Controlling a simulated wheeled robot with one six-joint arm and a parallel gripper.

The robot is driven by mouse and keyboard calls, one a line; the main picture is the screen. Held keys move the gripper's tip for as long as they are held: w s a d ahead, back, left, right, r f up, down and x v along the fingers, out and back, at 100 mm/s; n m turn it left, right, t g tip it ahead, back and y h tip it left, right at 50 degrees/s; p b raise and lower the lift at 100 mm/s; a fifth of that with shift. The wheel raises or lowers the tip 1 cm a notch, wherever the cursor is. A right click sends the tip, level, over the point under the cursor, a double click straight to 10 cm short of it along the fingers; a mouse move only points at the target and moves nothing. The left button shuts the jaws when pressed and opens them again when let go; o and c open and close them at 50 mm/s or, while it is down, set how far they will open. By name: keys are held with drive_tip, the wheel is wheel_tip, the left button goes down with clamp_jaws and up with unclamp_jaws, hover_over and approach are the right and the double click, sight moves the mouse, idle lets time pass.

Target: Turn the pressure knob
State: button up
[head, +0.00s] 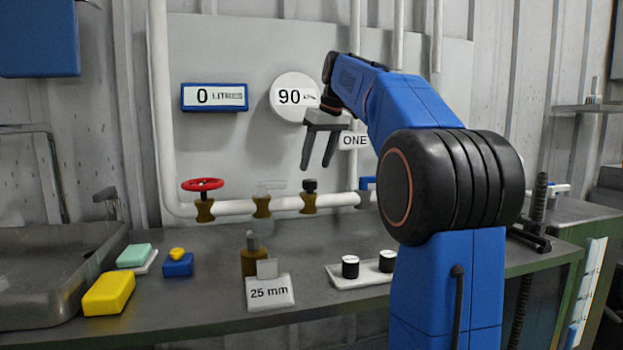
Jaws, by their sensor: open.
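My gripper (315,166) is open and empty, with its two fingers pointing down. It hangs just above a dark knob (310,185) on a brass valve body (309,203) in the white pipe (235,208). This dark knob looks like the pressure knob, but no label on it can be read. Whether the fingers are level with it in depth I cannot tell. A round white gauge (291,97) on the panel reads 90; its smaller text is partly hidden by my arm.
A red handwheel (203,184) and a clear-handled valve (271,186) stand left on the pipe; a blue handle (368,182) is right, partly hidden.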

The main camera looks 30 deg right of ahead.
sight(310, 181)
drive_tip(key=shift+x, duration=3.1)
drive_tip(key=shift+c, duration=0.5)
drive_tip(key=c, duration=0.9)
